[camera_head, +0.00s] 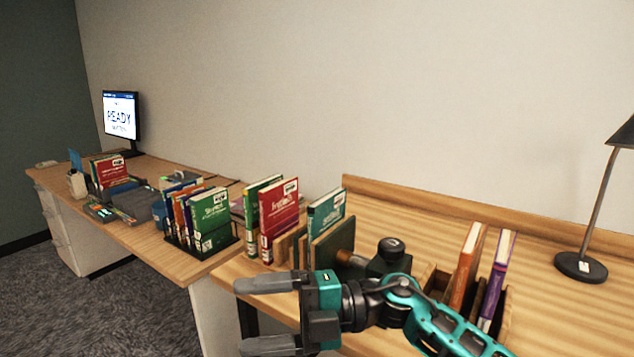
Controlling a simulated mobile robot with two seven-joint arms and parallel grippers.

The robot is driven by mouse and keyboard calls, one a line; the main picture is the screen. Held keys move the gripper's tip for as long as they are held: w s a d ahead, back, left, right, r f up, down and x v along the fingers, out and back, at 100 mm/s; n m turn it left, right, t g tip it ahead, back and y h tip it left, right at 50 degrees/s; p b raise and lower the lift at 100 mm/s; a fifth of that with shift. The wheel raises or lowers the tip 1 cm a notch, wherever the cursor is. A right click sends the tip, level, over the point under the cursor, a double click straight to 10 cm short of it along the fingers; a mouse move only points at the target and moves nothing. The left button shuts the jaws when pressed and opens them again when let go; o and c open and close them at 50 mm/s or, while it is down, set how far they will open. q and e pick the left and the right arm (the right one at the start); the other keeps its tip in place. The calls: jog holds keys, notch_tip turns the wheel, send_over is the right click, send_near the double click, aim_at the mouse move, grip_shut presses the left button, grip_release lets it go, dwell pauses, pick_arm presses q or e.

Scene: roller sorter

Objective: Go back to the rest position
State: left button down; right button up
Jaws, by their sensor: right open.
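My right gripper (270,315) is at the lower middle of the head view. Its two grey fingers point left and are spread apart, with nothing between them. It is in front of the near wooden desk's front edge, below the standing books. My teal and black right arm reaches in from the lower right, over the desk, and hides part of the desk and of a wooden book holder. My left gripper is not in view.
A red book (278,216) and a teal book (326,214) stand on the near desk (560,300). An orange book (466,265) and a purple book (495,280) stand in a wooden holder. A lamp (581,266) is at right. A black rack holds a green book (211,218). A monitor (120,115) shows "READY".

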jog(key=w+d+f+m+t+h, duration=0.2)
jog(key=d+f+m+t+h, duration=0.95)
jog(key=m+t, duration=1.15)
jog(key=s+d+f+m+g+h, duration=0.2)
jog(key=s+d+f+m+g, duration=0.2)
jog(key=s+d+f, duration=0.3)
jog(key=s+d+f+m+g+h, duration=0.2)
jog(key=s+d+f+m+g, duration=0.3)
jog(key=s+f, duration=0.3)
notch_tip(320, 180, down, 4)
jog(key=shift+d+r+m, duration=0.1)
jog(key=shift+d+m, duration=0.5)
jog(key=shift+d, duration=0.3)
jog(key=shift+h, duration=0.25)
jog(key=shift+w, duration=0.1)
